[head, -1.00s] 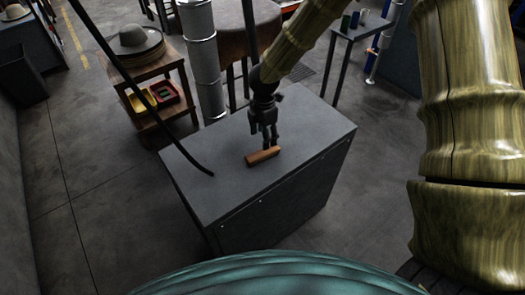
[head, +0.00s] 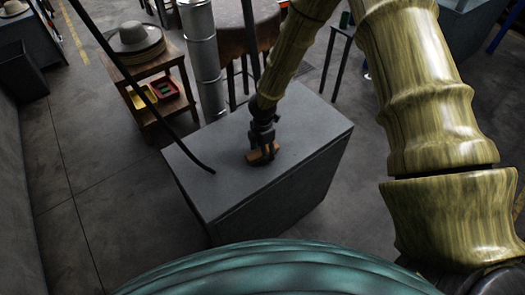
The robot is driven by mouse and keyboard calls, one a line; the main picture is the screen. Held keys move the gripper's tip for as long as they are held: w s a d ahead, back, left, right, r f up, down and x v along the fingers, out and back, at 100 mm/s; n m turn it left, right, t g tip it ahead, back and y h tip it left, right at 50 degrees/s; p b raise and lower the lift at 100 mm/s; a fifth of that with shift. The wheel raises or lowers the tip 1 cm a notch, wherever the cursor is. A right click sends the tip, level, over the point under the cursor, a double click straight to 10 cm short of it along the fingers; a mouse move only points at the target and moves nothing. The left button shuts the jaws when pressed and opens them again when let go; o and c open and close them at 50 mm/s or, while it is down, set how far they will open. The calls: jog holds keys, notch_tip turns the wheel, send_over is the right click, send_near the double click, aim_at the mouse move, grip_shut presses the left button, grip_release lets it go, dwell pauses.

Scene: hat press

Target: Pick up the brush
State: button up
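The brush (head: 256,156) is a small orange-brown block lying on the grey cabinet top (head: 218,195). My gripper (head: 262,153) points down right over the brush. Its dark fingers reach down to the brush and cover part of it. The ends of the brush show on either side of the fingers. The fingers look spread around the brush, but I cannot tell whether they press on it.
A thin black cable or rod (head: 140,88) slants down to the cabinet top left of the brush. A wooden shelf (head: 178,107) with hats (head: 134,38) stands behind at left, near a grey pipe column (head: 203,60). The cabinet top is otherwise clear.

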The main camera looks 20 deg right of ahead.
jog(key=shift+f, duration=0.35)
jog(key=c, duration=1.1)
jog(key=shift+r, duration=0.15)
jog(key=shift+c, duration=0.2)
jog(key=shift+r+b, duration=1.7)
jog(key=shift+r, duration=3.2)
jog(key=shift+o, duration=1.1)
jog(key=shift+c, duration=0.4)
